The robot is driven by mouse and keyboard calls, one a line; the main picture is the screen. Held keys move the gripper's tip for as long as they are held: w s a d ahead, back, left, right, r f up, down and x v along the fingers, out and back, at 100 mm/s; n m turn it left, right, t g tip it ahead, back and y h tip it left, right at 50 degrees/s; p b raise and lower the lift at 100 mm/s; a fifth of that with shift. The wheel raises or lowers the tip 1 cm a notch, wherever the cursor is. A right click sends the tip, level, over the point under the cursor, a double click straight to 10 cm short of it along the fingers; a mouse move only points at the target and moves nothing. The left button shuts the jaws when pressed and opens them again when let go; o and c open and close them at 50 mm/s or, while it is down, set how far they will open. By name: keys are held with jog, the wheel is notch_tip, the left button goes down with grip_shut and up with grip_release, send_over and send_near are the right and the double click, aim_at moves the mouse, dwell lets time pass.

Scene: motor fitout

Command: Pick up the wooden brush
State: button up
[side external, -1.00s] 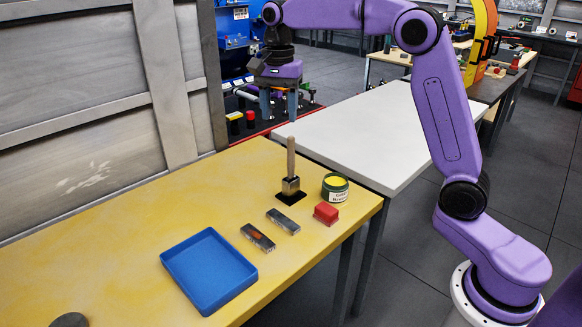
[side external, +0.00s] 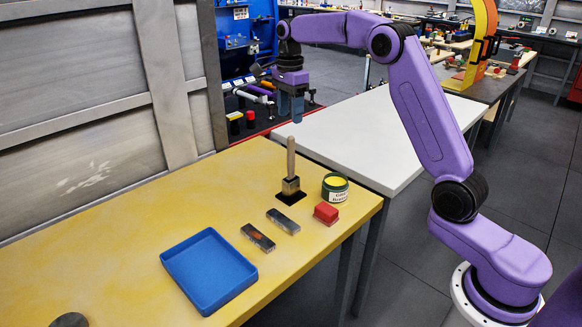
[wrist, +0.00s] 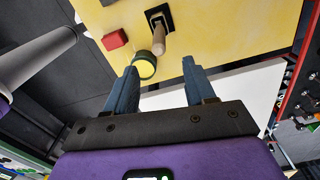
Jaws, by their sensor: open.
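The wooden brush (side external: 291,165) stands upright on the yellow table, its pale wooden handle pointing up from a metal block on a dark square base. My gripper (side external: 290,117) is above the table's far end, over and slightly beyond the top of the handle, with its fingers pointing down. In the wrist view the brush (wrist: 159,38) shows at the top centre, ahead of the open fingers of my gripper (wrist: 160,78). The fingers are apart, with nothing between them, and do not touch the brush.
A green tin with yellow contents (side external: 335,188) and a red block (side external: 326,213) stand right of the brush. Two metal bars, one here (side external: 283,221) and one here (side external: 258,237), lie in front. A blue tray (side external: 208,270) is nearer. A white table (side external: 370,135) adjoins at right.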

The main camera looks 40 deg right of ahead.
send_over(291, 167)
jog(key=f, duration=0.8)
jog(key=w+f, duration=0.1)
jog(key=f, duration=0.2)
jog(key=shift+d+f, duration=0.4)
grip_shut()
